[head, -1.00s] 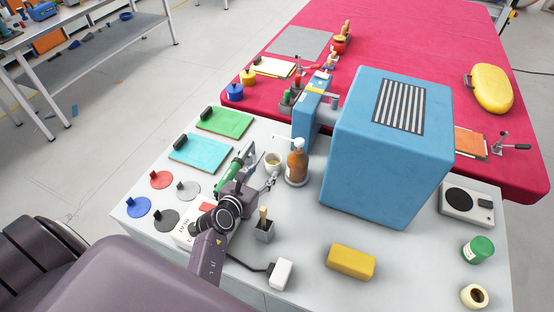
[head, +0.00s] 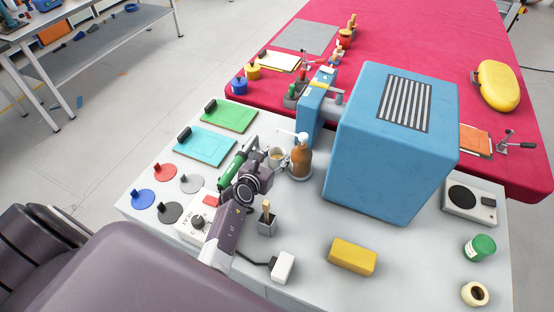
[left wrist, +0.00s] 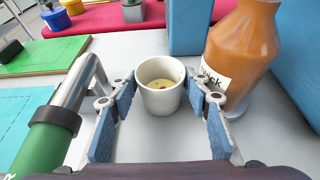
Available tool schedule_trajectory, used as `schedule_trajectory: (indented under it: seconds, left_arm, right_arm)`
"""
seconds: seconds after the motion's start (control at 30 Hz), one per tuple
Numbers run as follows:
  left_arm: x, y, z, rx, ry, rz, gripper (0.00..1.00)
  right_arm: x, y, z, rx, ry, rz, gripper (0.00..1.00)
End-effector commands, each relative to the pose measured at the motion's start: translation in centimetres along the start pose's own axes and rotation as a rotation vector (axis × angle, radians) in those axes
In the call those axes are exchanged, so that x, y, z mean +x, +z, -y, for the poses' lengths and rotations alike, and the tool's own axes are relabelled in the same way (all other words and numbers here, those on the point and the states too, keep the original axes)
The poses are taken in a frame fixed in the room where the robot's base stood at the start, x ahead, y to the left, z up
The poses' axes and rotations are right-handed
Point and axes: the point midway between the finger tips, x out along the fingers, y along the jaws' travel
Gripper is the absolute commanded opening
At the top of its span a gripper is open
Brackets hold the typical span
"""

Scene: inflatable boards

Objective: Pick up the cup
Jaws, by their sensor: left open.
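A small pale cup (head: 276,154) stands upright on the white table, just left of the brown pump bottle. In the left wrist view the cup (left wrist: 160,90) is centred between the fingers and holds a light yellowish content with a few reddish bits. My left gripper (left wrist: 161,102) is open, with one blue-padded finger on each side of the cup. The pads look close to the cup's sides, but I cannot tell whether they touch. In the head view my left gripper (head: 276,168) partly hides the cup. My right gripper is out of view.
The brown bottle (left wrist: 242,45) stands close beside the right finger. A green-handled tool (head: 236,160) lies left of the gripper. A grey holder (head: 267,226), a large blue box (head: 390,145) and a yellow block (head: 352,257) are nearby. Green (head: 229,116) and cyan boards lie behind left.

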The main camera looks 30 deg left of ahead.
Motion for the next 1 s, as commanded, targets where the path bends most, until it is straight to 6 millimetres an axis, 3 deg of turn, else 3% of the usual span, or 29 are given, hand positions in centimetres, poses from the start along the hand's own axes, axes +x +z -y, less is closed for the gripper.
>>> schedule_trajectory:
  seconds: [0.2, 0.5, 1.0]
  left_arm:
    - [0.01, 0.00, 0.02, 0.000, 0.000, 0.000, 0.42]
    - [0.00, 0.02, 0.03, 0.000, 0.000, 0.000, 0.11]
    - [-0.70, 0.45, 0.04, 0.001, -0.001, 0.000, 0.11]
  right_arm:
    - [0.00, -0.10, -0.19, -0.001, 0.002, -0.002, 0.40]
    - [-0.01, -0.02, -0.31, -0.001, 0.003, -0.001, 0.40]
    - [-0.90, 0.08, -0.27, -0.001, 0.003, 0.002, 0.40]
